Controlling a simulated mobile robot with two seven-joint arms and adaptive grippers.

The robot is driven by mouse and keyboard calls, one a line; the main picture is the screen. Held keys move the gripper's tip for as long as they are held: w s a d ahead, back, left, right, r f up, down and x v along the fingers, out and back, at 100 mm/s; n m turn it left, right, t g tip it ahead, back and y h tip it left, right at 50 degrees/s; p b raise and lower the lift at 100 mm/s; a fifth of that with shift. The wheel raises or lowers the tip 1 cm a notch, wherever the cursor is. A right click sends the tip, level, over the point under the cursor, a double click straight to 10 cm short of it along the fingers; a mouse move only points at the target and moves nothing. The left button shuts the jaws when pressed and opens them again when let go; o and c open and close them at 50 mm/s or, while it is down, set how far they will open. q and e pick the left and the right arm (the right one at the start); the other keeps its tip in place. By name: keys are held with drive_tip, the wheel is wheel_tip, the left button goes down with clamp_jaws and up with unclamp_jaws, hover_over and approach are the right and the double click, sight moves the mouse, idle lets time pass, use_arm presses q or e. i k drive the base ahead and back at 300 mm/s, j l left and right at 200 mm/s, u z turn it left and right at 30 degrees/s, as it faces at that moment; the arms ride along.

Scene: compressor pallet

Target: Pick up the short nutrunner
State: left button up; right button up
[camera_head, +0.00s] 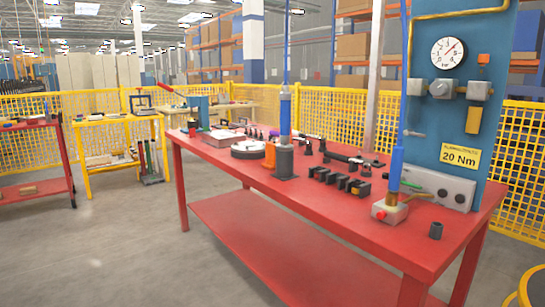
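Two upright blue tools stand on the red workbench. One blue tool (285,112) stands in a dark grey holder (285,161) near the bench's middle, with a thin blue line rising from its top. The other blue tool (396,169) stands at the right on a small grey base with a red button (389,213), and a blue line also rises from it. I cannot tell for sure which one is the short nutrunner. Both appear upright. Neither of my grippers is in view.
A blue gauge panel (462,110) rises at the right end. Yellow fencing (335,115) runs behind. Grey floor at the front left is clear.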

sight(285, 97)
drive_tip(key=i+j, duration=0.5)
drive_tip(key=j, duration=0.15)
drive_tip(key=i+j+z, duration=0.6)
drive_tip(key=j, duration=0.25)
drive_tip(key=k, duration=0.05)
